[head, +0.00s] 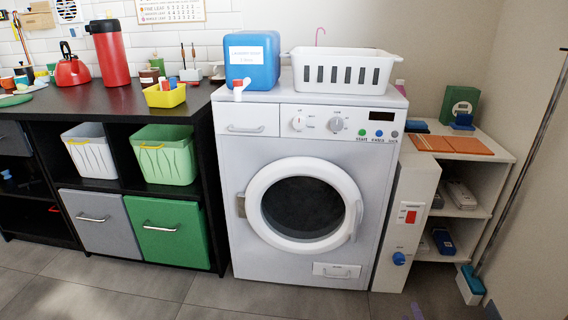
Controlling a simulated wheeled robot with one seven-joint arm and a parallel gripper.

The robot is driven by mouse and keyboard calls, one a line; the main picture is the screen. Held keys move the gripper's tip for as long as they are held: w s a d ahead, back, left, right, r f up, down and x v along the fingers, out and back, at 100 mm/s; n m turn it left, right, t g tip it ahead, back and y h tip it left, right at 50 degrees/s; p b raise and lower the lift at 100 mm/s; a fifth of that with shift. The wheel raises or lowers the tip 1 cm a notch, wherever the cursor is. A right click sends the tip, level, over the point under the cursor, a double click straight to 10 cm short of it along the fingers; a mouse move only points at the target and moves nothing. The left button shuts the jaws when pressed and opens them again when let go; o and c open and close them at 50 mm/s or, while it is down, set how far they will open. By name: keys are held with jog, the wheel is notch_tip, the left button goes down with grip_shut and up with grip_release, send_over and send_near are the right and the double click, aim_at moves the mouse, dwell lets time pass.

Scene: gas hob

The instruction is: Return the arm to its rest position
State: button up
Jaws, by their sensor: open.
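My gripper is not in the head view, and no part of my arm can be made out clearly. The view shows a laundry corner with a white front-loading washing machine (246,160) in the middle. Its round door is shut. I cannot tell from this view where my arm is.
A black counter (95,100) with bins stands left, a white shelf unit (490,152) right. A blue canister (252,62) and white basket (345,72) sit on the washer. A mop (525,155) leans at the right wall. The floor (120,292) in front is clear.

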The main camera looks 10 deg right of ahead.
jog(key=a+r+n+g+y, duration=1.4)
jog(key=a+r+n, duration=0.9)
jog(key=n, duration=0.9)
jog(key=s+a+r+n+h, duration=0.2)
jog(key=s+r+n+h, duration=0.2)
jog(key=s+r+n, duration=0.2)
jog(key=s+a+r+n+h+p, duration=0.1)
jog(key=s+a+r+n+h, duration=0.2)
jog(key=s+r+n, duration=0.4)
jog(key=s+a+r+n+h, duration=0.2)
jog(key=s+r+n+h, duration=0.2)
jog(key=n, duration=0.7)
notch_tip(320, 180, up, 2)
jog(key=s, duration=0.2)
jog(key=shift+s+a+r+n+t+h, duration=0.2)
jog(key=shift+s+a+n+t+h, duration=0.1)
jog(key=shift+t, duration=0.1)
jog(key=shift+c, duration=0.3)
